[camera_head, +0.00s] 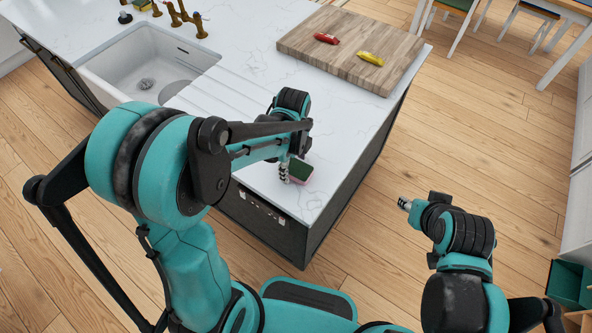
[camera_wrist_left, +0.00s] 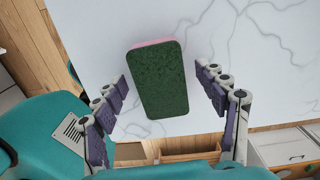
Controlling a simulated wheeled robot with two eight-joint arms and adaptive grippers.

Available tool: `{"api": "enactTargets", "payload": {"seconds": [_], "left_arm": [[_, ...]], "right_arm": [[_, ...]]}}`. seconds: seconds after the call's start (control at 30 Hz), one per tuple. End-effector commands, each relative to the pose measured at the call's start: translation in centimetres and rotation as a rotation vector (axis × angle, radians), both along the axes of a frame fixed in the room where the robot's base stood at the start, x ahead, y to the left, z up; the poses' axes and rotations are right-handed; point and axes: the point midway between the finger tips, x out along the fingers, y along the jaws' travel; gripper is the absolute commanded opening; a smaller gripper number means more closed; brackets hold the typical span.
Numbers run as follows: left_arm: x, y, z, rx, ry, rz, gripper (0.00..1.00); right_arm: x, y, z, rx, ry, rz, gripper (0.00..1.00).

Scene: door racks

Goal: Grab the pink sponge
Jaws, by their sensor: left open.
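The sponge (camera_wrist_left: 158,82) has a dark green scouring face and a pink edge at its far end. In the head view the sponge (camera_head: 300,171) is small and partly hidden by my left gripper (camera_head: 287,172), on the counter near its front edge. In the left wrist view my left gripper (camera_wrist_left: 163,90) is open, with one finger on each side of the sponge and a gap on both sides. My right gripper (camera_head: 405,204) is over the floor, away from the counter; its jaws are too small to read.
The white marble counter (camera_head: 255,75) holds a sink (camera_head: 150,65) at the left and brass taps behind it. A wooden board (camera_head: 350,45) with a red item (camera_head: 326,38) and a yellow item (camera_head: 370,59) lies at the back right. The counter between is clear.

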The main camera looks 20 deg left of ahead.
Motion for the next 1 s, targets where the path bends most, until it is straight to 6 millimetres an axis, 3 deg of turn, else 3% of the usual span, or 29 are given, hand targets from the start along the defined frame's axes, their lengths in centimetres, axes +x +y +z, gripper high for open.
{"api": "enactTargets", "payload": {"seconds": [0.1, 0.3, 0.73, 0.87, 1.0], "left_arm": [[0.0, 0.0, 0.1, 0.0, 0.0, 0.0, 0.72], [0.0, 0.0, 0.1, 0.0, 0.0, 0.0, 0.38], [0.0, 0.0, 0.5, 0.0, 0.0, 0.0, 0.38], [0.0, 0.0, 1.8, 0.0, 0.0, 0.0, 0.38], [0.0, 0.0, 4.4, 0.0, 0.0, 0.0, 0.38]], "right_arm": [[0.0, 0.0, 0.1, 0.0, 0.0, 0.0, 0.38], [0.0, 0.0, 0.1, 0.0, 0.0, 0.0, 0.38], [0.0, 0.0, 0.2, 0.0, 0.0, 0.0, 0.38], [0.0, 0.0, 0.8, 0.0, 0.0, 0.0, 0.38], [0.0, 0.0, 1.8, 0.0, 0.0, 0.0, 0.38]]}}
